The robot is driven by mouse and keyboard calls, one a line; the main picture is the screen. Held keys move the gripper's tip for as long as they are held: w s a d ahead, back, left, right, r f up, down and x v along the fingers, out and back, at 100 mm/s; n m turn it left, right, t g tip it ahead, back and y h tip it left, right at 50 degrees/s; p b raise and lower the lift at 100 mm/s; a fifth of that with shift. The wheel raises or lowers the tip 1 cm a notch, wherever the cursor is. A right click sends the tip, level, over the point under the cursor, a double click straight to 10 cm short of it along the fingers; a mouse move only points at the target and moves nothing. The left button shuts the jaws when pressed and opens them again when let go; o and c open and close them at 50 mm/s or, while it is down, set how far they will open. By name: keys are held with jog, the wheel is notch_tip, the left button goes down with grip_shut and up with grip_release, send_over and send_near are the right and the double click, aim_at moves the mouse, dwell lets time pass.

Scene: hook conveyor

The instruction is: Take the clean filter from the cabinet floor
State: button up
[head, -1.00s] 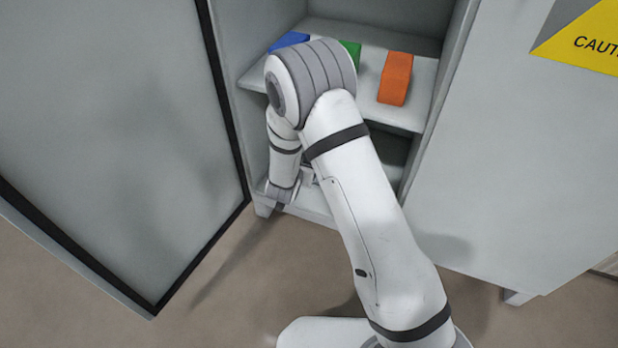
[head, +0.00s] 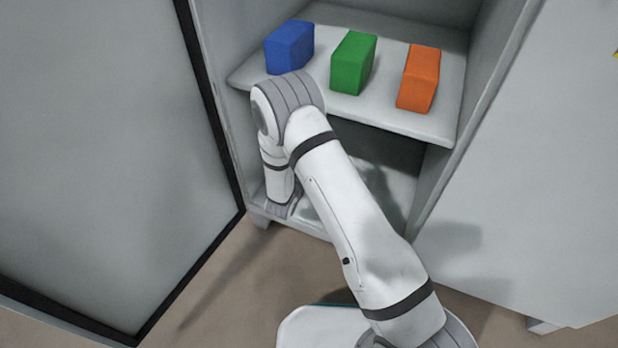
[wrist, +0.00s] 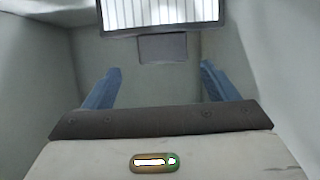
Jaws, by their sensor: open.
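In the wrist view, the filter (wrist: 160,13) shows at the top edge, with white pleats in a dark frame. Its upper part is cut off by the picture edge. A grey block or tab (wrist: 162,48) sits just below the frame's lower edge. My gripper (wrist: 160,78) has its two blue fingers wide apart, with nothing between them. The filter and the tab are beyond the fingertips, roughly centred between them. In the head view, my arm reaches into the lower compartment of the cabinet (head: 440,190); my gripper and the filter are hidden there.
A shelf (head: 390,118) above the lower compartment holds a blue block (head: 290,46), a green block (head: 352,62) and an orange block (head: 419,77). The open cabinet door (head: 90,150) stands at left. Pale cabinet walls are close on both sides in the wrist view.

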jog(key=b+x, duration=0.1)
jog(key=x, duration=0.1)
jog(key=b+x, duration=0.2)
jog(key=x, duration=0.1)
jog(key=shift+a+f, duration=0.2)
jog(key=shift+f, duration=0.25)
jog(key=shift+w, duration=0.2)
jog(key=shift+r, duration=0.1)
jog(key=c, duration=1.4)
